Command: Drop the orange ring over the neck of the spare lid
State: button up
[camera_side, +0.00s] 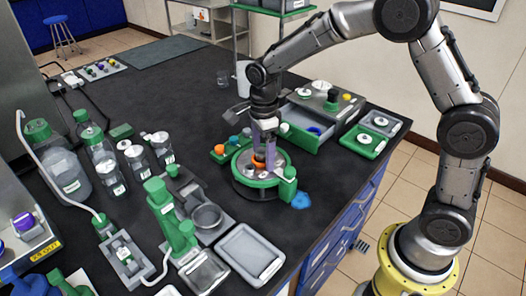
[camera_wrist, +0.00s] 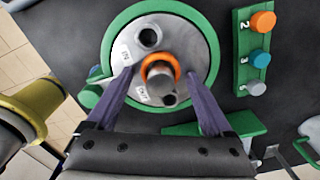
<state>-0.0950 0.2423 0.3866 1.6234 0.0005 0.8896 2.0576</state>
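The spare lid (camera_wrist: 190,40) is a grey disc with a central neck (camera_wrist: 158,75), dark port holes and small labels, lying inside a green ring-shaped holder (camera_wrist: 113,38). In the side view the green holder (camera_side: 243,170) stands on the dark bench. The orange ring (camera_wrist: 174,63) encircles the neck in the wrist view; how low it sits is hard to tell. The orange ring also shows in the side view (camera_side: 259,164), partly hidden by my fingers. My gripper (camera_wrist: 158,78) points down over the lid. Its two purple-grey fingers are spread, one on each side of the ring, apart from it.
A green rack (camera_wrist: 243,60) with orange, blue and grey caps stands right of the holder in the wrist view.

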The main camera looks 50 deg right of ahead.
notch_tip(320, 180, up, 12)
jog(key=shift+r, duration=0.25)
dwell(0.4)
jog(key=s+d+r+n+t, duration=0.1)
jog(key=s+r+n, duration=0.2)
jog(key=s+n, duration=0.25)
jog(key=s+d+r+n+t, duration=0.2)
jog(key=s+n, duration=0.2)
jog(key=s, duration=0.2)
jog(key=s+d+f+n+t, duration=0.1)
jog(key=s+f+n+t, duration=0.1)
jog(key=s+n, duration=1.1)
jog(key=shift+s+f+t, duration=0.3)
jog(key=shift+s+f, duration=0.15)
jog(key=shift+f, duration=0.25)
